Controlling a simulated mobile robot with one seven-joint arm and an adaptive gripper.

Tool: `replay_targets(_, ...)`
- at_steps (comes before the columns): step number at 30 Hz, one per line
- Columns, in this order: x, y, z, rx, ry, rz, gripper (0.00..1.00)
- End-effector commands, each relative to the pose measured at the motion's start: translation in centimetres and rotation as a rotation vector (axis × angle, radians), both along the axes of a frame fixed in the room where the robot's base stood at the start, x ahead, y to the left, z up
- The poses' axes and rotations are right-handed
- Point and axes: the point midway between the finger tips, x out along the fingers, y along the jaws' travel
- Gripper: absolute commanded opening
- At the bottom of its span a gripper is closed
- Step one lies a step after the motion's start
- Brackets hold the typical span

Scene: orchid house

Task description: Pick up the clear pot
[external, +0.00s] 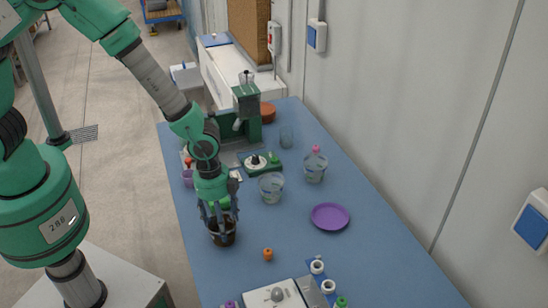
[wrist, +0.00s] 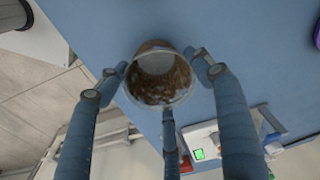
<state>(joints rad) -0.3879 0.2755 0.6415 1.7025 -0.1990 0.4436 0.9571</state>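A see-through pot with brown, soil-like matter on its inside (wrist: 160,92) sits among the three fingers of my gripper (wrist: 163,80) in the wrist view. In the external view this pot (external: 223,236) looks dark brown and is upright near the table's left edge, with my gripper (external: 219,218) over it from above. The fingertips are at its rim on several sides; I cannot tell whether they press on it. Two clearer, clear cups or pots stand farther back: one with bluish marks (external: 271,188), the other (external: 314,168) with a pink-topped item in it.
The blue table (external: 370,255) has free room at the right front. A purple saucer (external: 330,216) lies right of my gripper. A small orange item (external: 268,254) and a white device (external: 274,296) are in front. A green machine (external: 247,110) stands behind.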

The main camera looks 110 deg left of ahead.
Motion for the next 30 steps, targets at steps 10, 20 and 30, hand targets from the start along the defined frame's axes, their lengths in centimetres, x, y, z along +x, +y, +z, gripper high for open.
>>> replay_targets(10,0.0,0.0,0.0,0.0,0.0,0.0,0.53)
replay_targets(20,0.0,0.0,1.3,0.001,-0.001,0.0,0.53)
replay_targets(30,-2.1,-0.7,3.8,-0.001,0.0,0.0,0.53)
